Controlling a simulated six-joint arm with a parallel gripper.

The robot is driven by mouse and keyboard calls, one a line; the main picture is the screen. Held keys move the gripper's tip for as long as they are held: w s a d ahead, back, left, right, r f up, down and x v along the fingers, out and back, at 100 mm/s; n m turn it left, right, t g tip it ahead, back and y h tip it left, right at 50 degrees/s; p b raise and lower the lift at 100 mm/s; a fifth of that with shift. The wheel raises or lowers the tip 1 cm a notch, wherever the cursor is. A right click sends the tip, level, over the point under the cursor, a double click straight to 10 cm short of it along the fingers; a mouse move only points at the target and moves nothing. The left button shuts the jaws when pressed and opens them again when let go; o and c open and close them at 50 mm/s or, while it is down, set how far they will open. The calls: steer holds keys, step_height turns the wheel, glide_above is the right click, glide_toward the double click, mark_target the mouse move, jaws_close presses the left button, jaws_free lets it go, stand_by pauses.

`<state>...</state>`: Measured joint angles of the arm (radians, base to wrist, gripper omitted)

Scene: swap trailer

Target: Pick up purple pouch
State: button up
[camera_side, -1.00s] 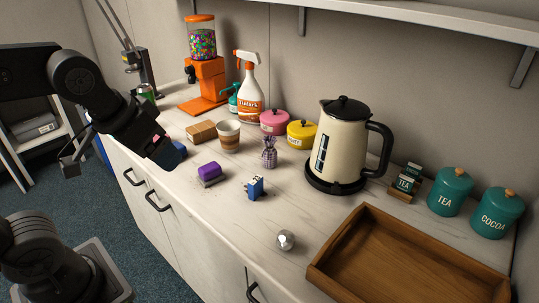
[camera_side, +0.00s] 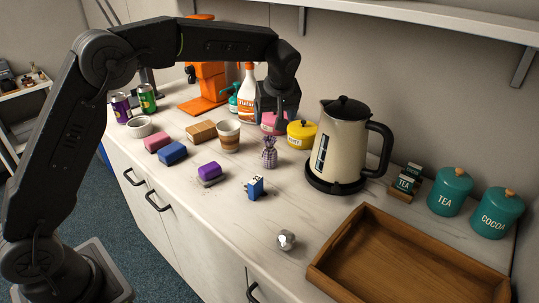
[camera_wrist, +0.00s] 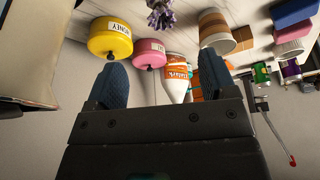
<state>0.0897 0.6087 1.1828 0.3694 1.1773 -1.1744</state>
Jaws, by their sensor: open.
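The purple pouch (camera_side: 269,155) stands on the pale counter, gathered at its neck with a tuft on top. It lies in front of the pink and yellow canisters. In the wrist view the pouch (camera_wrist: 161,16) shows at the top edge, partly cut off, centred between the fingers but beyond their tips. My gripper (camera_side: 277,117) is open and empty, above and a little behind the pouch in the side view. Both blue fingertips show wide apart in the wrist view (camera_wrist: 162,68).
The cream kettle (camera_side: 345,145), yellow canister (camera_side: 301,134) and pink canister (camera_side: 270,128) stand close by. A striped cup (camera_side: 228,136) is to the left. A wooden tray (camera_side: 340,232) sits at right.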

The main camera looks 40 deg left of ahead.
mark_target(270, 139)
steer(key=x, duration=0.9)
steer(key=shift+r, duration=0.1)
steer(key=x, duration=0.5)
steer(key=shift+s, duration=0.15)
steer(key=c, duration=1)
